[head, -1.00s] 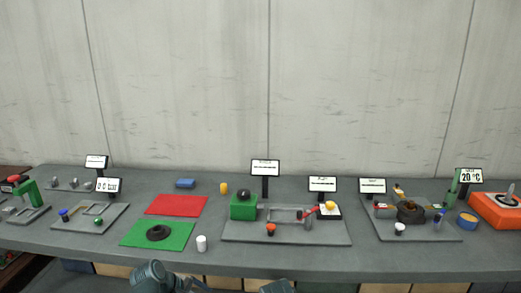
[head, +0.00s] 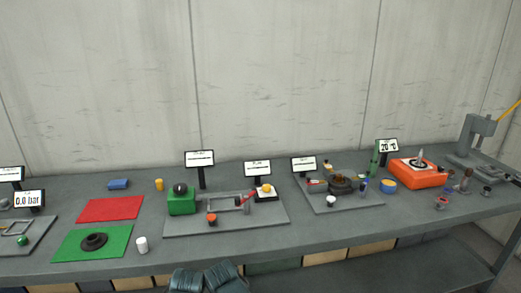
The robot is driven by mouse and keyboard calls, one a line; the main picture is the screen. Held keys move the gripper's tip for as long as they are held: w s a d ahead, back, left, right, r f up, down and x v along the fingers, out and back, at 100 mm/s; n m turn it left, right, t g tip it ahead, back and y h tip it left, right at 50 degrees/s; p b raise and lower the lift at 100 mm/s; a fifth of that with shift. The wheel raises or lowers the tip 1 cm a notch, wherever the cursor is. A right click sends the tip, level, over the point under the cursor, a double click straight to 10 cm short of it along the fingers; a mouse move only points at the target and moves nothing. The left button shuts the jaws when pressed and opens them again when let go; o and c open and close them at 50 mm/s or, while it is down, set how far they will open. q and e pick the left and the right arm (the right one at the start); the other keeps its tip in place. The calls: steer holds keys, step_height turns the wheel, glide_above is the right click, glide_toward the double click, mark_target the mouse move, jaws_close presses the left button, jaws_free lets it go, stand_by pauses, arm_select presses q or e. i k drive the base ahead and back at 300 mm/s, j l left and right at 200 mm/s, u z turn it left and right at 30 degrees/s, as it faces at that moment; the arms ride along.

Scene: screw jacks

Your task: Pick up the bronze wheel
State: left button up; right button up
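No wheel is plainly bronze at this size. A dark brown, round, wheel-like piece (head: 342,184) sits on a grey base plate (head: 366,202) right of centre; whether it is the bronze wheel I cannot tell. A black ring-shaped disc (head: 93,241) lies flat on a green mat (head: 70,250) at the left. Two dark teal parts of my arms show at the bottom edge, below the table's front edge. No gripper fingers show, and nothing is seen held.
Signs on posts stand behind the base plates. A red mat (head: 110,208), a white cylinder (head: 142,245) and a green box with a black knob (head: 182,200) are at left. An orange device (head: 417,174) and a grey press (head: 478,135) are at right.

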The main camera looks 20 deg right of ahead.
mark_target(339, 178)
steer(key=i+l, duration=0.25)
steer(key=i, duration=0.25)
steer(key=z, duration=2.3)
steer(key=i+j, duration=0.05)
steer(key=j, duration=0.05)
